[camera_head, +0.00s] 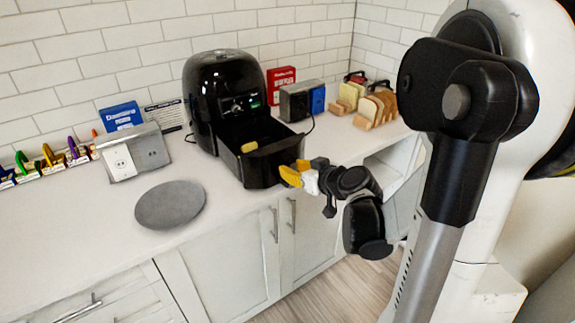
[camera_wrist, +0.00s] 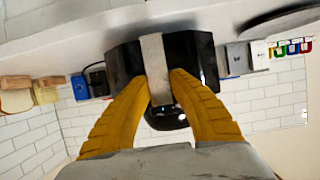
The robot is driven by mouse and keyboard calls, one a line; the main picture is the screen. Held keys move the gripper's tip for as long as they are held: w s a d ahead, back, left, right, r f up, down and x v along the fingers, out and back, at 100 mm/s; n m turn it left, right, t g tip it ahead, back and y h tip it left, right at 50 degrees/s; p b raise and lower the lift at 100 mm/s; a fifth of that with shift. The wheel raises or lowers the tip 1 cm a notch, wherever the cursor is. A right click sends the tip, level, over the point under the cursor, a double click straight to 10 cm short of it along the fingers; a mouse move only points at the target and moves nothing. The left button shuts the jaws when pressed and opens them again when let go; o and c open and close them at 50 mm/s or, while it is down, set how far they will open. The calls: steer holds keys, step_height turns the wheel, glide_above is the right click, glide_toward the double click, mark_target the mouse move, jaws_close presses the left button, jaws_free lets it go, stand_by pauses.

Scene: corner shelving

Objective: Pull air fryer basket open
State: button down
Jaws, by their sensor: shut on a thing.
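The black air fryer (camera_head: 222,90) stands on the counter against the tiled wall. Its basket (camera_head: 262,158) is pulled out toward the counter's front edge, and its open top shows a small yellowish item (camera_head: 249,147) inside. My gripper (camera_head: 290,175) has yellow fingers at the front of the basket. In the wrist view, my gripper (camera_wrist: 160,88) is shut on the pale basket handle (camera_wrist: 155,68), with a finger on either side. The basket front (camera_wrist: 203,58) shows dark behind it. The handle is hidden by the fingers in the head view.
A round grey plate (camera_head: 170,204) lies on the counter left of the basket. A metal outlet box (camera_head: 135,152) and a blue box (camera_head: 120,116) stand behind it. A toaster (camera_head: 300,100) and bread slices (camera_head: 377,106) are to the right. Cabinets (camera_head: 225,270) are below.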

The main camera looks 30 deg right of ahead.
steer(key=shift+s, duration=0.1)
steer(key=c, duration=1.2)
jaws_free()
steer(key=v, duration=1.2)
steer(key=shift+a, duration=0.1)
steer(key=a+f+g+y, duration=0.1)
steer(key=a+f+g, duration=0.1)
steer(key=a, duration=0.5)
steer(key=a+f+g+y, duration=0.1)
steer(key=a+f+g, duration=0.15)
steer(key=a, duration=0.35)
steer(key=s+a, duration=0.2)
steer(key=s+a+r+g+h, duration=0.1)
steer(key=s, duration=0.1)
steer(key=s+a+r+g+h, duration=0.1)
steer(key=s+a, duration=0.1)
steer(key=shift+s+a+r, duration=0.1)
steer(key=shift+s+a, duration=0.2)
steer(key=shift+s, duration=0.1)
